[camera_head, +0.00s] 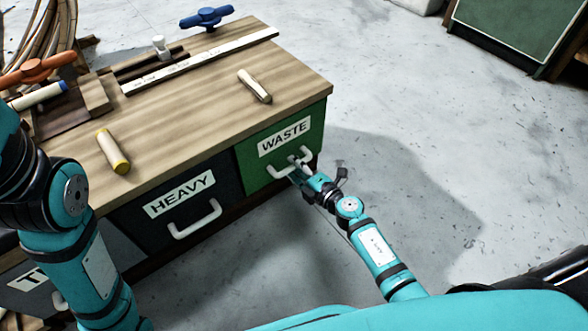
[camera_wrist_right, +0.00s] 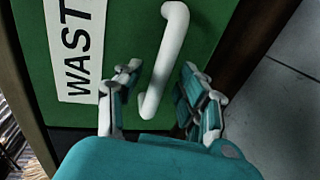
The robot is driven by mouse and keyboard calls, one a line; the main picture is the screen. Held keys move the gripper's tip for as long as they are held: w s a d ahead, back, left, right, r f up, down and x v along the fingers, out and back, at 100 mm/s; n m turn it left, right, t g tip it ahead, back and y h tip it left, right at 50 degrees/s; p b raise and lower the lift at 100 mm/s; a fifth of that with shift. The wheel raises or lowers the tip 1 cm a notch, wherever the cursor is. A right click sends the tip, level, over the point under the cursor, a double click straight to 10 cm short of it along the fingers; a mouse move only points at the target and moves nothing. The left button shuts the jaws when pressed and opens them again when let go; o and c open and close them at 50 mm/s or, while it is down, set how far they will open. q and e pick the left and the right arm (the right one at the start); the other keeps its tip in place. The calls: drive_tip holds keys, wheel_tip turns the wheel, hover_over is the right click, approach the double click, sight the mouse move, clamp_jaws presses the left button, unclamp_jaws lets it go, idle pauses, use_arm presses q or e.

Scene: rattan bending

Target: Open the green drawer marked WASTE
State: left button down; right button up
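The green drawer (camera_head: 250,172) marked WASTE is shut, flush in the right end of the wooden workbench front. Its white handle (camera_head: 281,171) is partly covered by my right gripper (camera_head: 298,170) in the head view. In the right wrist view, the white handle (camera_wrist_right: 165,62) runs between the two spread fingers of my right gripper (camera_wrist_right: 160,88), with gaps on both sides. The WASTE label (camera_wrist_right: 78,50) is left of the handle there. My left arm comes in at the left edge of the head view; its gripper is out of frame.
The dark HEAVY drawer (camera_head: 150,219), with its own white handle (camera_head: 196,220), is left of the green one. Wooden handles, a long ruler (camera_head: 200,62) and clamps lie on the bench top (camera_head: 190,110). The grey floor (camera_head: 430,140) right of the bench is clear.

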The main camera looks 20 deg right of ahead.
drive_tip(key=shift+w+a+f, duration=0.1)
drive_tip(key=shift+w+a, duration=0.1)
drive_tip(key=shift+w, duration=0.25)
clamp_jaws()
idle(0.6)
